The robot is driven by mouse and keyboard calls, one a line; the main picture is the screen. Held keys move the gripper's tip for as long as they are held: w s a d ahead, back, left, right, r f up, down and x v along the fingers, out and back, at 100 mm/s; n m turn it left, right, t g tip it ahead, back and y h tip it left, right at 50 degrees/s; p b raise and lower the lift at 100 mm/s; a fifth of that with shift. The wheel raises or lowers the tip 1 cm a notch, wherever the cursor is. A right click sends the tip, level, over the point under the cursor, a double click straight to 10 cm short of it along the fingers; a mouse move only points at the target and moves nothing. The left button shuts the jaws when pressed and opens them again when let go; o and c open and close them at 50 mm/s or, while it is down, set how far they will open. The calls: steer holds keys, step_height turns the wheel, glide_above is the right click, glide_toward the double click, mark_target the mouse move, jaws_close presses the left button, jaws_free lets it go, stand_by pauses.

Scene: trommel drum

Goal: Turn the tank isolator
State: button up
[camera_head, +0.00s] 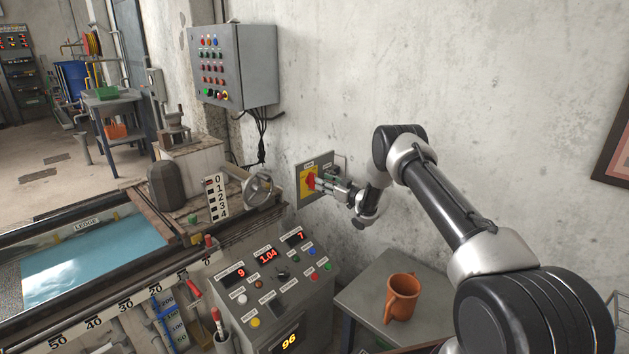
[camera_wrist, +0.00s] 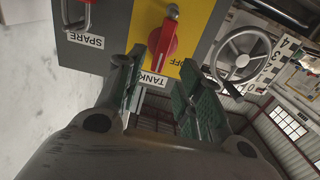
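The tank isolator is a red rotary handle (camera_wrist: 163,42) on a yellow plate, with "OFF" and "TANK" lettering beside it in the wrist view. In the head view the red handle (camera_head: 311,179) shows on the wall-mounted grey panel (camera_head: 327,164). My gripper (camera_wrist: 163,62) is open, with its green-padded fingers apart. The handle's near end appears between the fingertip lines, with visible gaps on both sides. How deep the fingers reach around it is unclear. In the head view my gripper (camera_head: 328,184) is at the panel, just right of the handle.
A "SPARE" label (camera_wrist: 85,40) and a metal handle are on the panel beside the isolator. A handwheel (camera_head: 258,188) stands left of it. A control console (camera_head: 275,283) is below, and an orange mug (camera_head: 402,297) stands on a grey table (camera_head: 365,305).

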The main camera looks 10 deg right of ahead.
mark_target(312, 181)
steer(key=x, duration=0.5)
steer(key=shift+c, duration=0.4)
jaws_close()
